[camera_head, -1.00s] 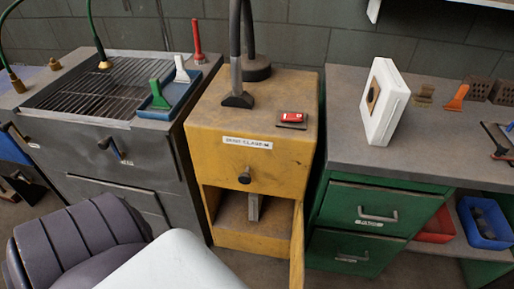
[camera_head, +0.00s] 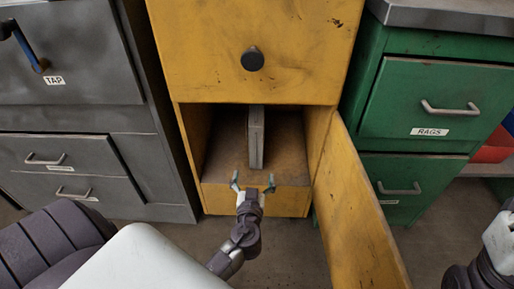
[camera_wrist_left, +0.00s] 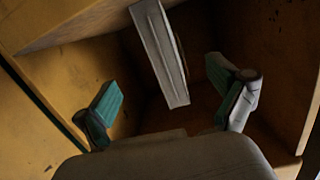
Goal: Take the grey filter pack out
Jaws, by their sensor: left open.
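The grey filter pack (camera_head: 257,138) is a thin upright slab inside the open lower compartment of the yellow cabinet (camera_head: 300,50). It also shows in the left wrist view (camera_wrist_left: 160,50), hanging into view between the two fingers and beyond them. My left gripper (camera_head: 253,181) is open and empty at the front of the compartment, just short of the pack and apart from it. In the left wrist view, the open fingers (camera_wrist_left: 172,100) stand on either side of the pack's near end. The pack's far end is hidden in the head view. My right gripper is outside the picture; only part of that arm shows at the right edge.
The yellow door (camera_head: 358,215) stands swung open to the right of the compartment. A grey drawer unit (camera_head: 70,120) stands left and a green drawer cabinet (camera_head: 425,100) right. The floor in front is clear.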

